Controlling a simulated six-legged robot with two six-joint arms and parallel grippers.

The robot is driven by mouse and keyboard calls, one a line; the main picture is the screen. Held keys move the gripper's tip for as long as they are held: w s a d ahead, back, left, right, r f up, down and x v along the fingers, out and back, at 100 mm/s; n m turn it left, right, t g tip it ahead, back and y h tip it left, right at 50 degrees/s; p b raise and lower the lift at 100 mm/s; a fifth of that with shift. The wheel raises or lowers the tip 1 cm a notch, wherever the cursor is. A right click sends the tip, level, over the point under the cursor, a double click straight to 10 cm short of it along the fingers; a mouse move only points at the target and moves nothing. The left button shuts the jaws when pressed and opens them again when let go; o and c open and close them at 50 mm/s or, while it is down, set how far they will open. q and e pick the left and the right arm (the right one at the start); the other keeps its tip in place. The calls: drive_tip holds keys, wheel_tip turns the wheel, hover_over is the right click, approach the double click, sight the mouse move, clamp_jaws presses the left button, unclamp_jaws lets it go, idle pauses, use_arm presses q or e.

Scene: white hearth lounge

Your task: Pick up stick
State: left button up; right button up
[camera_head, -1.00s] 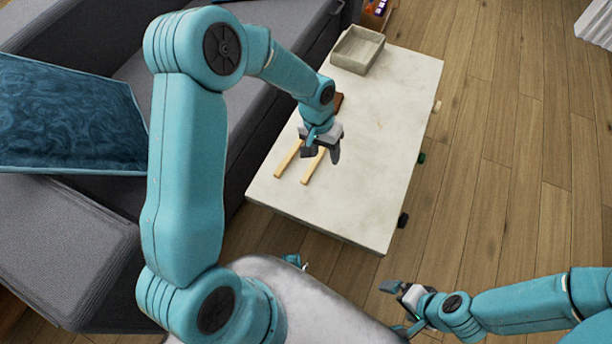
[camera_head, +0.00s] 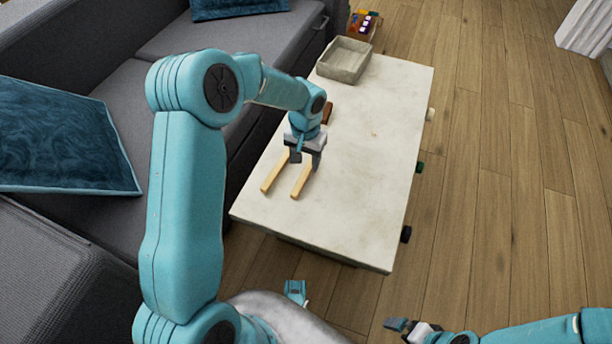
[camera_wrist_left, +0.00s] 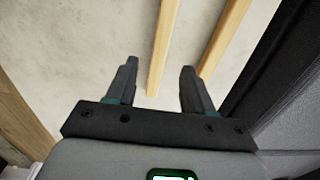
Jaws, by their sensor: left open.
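Two pale wooden sticks lie side by side, apart, on the white table: a left stick (camera_head: 274,174) and a right stick (camera_head: 301,182). My left gripper (camera_head: 307,158) is open and empty over the far end of the right stick. In the left wrist view, one stick (camera_wrist_left: 164,42) shows between the open fingers of this gripper (camera_wrist_left: 157,85), and the other stick (camera_wrist_left: 226,38) runs past the finger on the right. How high the fingertips are above the table is hard to tell. My right gripper (camera_head: 408,328) is low at the bottom edge, away from the table.
The table (camera_head: 375,150) is mostly bare to the right of the sticks. A grey tray (camera_head: 344,60) stands at its far end, and a brown object (camera_head: 327,112) lies behind my left gripper. A grey sofa (camera_head: 130,95) borders the left side. Wooden floor (camera_head: 490,180) is open on the right.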

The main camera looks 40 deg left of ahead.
sight(306, 172)
use_arm(q)
wheel_tip(306, 172, down, 5)
drive_tip(key=shift+f+b, duration=0.2)
drive_tip(key=shift+b, duration=1.05)
drive_tip(key=shift+r, duration=0.15)
clamp_jaws()
